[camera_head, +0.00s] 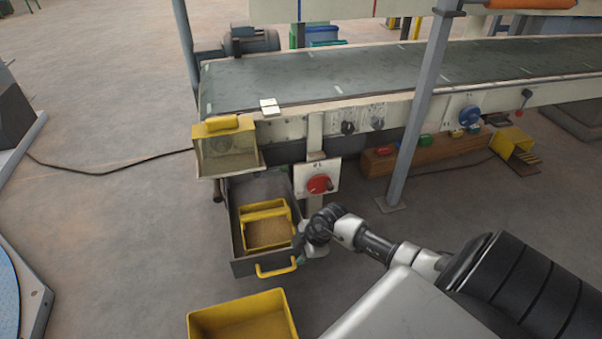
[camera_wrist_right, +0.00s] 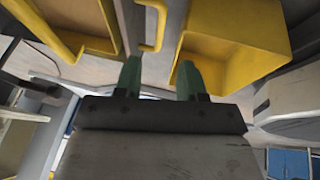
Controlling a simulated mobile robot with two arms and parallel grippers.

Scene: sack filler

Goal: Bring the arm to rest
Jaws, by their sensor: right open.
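My right arm comes in from the lower right of the head view. Its right gripper (camera_head: 315,245) is beside the right wall of the grey open drawer (camera_head: 242,267), near the yellow drawer handle (camera_head: 276,268). Its fingers are hard to make out there. In the right wrist view the two green fingertips of the right gripper (camera_wrist_right: 159,78) stand apart with nothing between them. Yellow container parts (camera_wrist_right: 235,40) show beyond them. My left gripper is not in the head view.
A yellow box (camera_head: 268,231) with tan grain sits in the drawer. Another yellow bin (camera_head: 243,317) stands on the floor in front. A conveyor (camera_head: 330,80) runs behind, with a red knob (camera_head: 319,184) and a grey post (camera_head: 418,110). The floor at left is largely clear.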

